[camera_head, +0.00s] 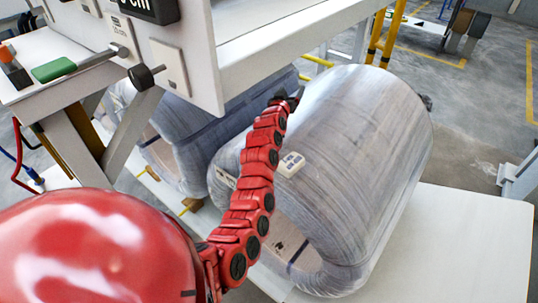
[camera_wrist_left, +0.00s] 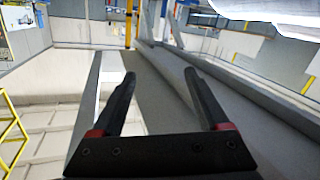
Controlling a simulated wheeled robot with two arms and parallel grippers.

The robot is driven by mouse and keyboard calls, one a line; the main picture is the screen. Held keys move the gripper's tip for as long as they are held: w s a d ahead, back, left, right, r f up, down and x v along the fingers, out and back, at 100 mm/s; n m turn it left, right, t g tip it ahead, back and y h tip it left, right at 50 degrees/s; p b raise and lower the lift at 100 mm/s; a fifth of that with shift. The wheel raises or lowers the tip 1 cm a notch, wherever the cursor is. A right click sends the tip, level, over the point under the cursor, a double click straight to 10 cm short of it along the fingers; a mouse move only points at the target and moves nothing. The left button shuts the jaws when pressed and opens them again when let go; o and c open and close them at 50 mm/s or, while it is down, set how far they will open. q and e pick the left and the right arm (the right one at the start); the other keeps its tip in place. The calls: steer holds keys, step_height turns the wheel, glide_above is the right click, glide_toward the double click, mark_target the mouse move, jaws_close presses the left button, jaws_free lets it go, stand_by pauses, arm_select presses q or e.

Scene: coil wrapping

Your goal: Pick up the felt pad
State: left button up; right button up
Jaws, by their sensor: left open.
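I cannot make out a felt pad for certain in either view. In the head view, a small cream block (camera_head: 291,164) with dark marks rests on the wrapped coil (camera_head: 350,130), just right of my red left arm. I cannot tell whether it is the pad. My left gripper (camera_head: 287,99) is small and dark at the far end of that arm, by the coil's upper left edge. In the left wrist view its two black fingers (camera_wrist_left: 160,76) are apart with nothing held between them. My right gripper is in neither view.
A white table (camera_head: 450,255) carries the coil; its right part is bare. A second wrapped coil (camera_head: 190,140) lies behind to the left. Yellow posts (camera_head: 394,30) stand behind.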

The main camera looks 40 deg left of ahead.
arm_select(q)
steer(key=s+m+g+h+b, duration=0.1)
steer(key=s+m+g+h, duration=0.5)
steer(key=s+g, duration=1)
steer(key=f+t, duration=0.1)
steer(key=f, duration=0.2)
steer(key=f+t, duration=0.1)
steer(key=f, duration=0.2)
steer(key=f+m+t+y+p, duration=0.1)
steer(key=f, duration=0.2)
steer(key=shift+w+a+f, duration=0.1)
steer(key=shift+a+f, duration=0.2)
steer(key=shift+f, duration=0.1)
steer(key=shift+w+f, duration=0.2)
steer(key=shift+f, duration=0.3)
steer(key=p+x, duration=0.1)
steer(key=x, duration=0.2)
steer(key=shift+w+f, duration=0.1)
steer(key=shift+f, duration=0.2)
steer(key=shift+p+x, duration=0.4)
steer(key=shift+x, duration=0.45)
jaws_close()
